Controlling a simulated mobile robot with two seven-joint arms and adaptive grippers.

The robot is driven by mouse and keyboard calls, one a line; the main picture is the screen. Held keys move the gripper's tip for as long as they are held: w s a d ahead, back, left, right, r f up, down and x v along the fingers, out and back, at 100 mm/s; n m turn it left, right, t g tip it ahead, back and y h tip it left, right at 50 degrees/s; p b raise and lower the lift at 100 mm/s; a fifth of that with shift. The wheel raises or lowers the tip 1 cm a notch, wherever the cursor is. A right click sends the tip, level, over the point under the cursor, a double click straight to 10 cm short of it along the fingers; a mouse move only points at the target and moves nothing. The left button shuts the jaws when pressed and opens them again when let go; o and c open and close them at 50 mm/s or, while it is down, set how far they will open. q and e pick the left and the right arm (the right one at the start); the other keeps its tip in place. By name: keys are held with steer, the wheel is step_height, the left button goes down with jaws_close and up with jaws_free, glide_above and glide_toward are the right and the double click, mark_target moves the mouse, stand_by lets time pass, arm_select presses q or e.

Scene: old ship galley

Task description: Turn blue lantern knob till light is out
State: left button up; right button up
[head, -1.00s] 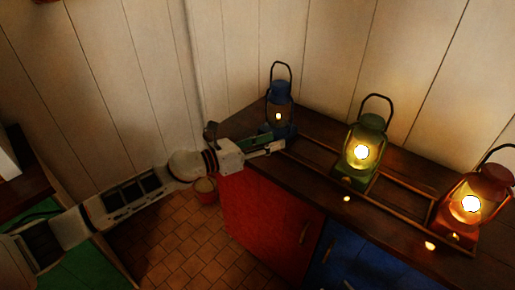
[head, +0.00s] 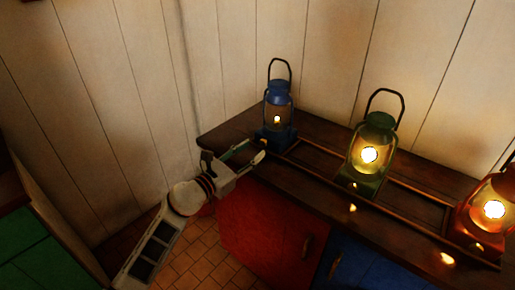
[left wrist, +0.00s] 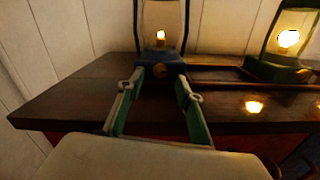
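The blue lantern (head: 278,94) stands upright at the far left end of the wooden counter. A small flame glows in its glass, dimmer than the other lanterns' lights. In the left wrist view, its blue base (left wrist: 160,60) carries a round brownish knob (left wrist: 160,71) on the front. My left gripper (head: 257,148) is in front of this base, with its fingers pointing at it. In the left wrist view the fingers of the gripper (left wrist: 160,80) are apart, one on each side of the knob in the picture. I see no contact with the knob. My right gripper is out of view.
A lit green lantern (head: 372,146) and a lit red lantern (head: 490,205) stand farther right on the counter (head: 310,185). A low wooden rail (head: 410,195) runs along the counter top. The plank wall (head: 225,60) is close behind the lanterns.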

mark_target(262, 143)
arm_select(q)
steer(key=shift+x, duration=1.2)
steer(key=shift+w+d+f+b, duration=0.1)
steer(key=shift+w+d+b, duration=0.25)
steer(key=shift+w, duration=0.1)
jaws_close()
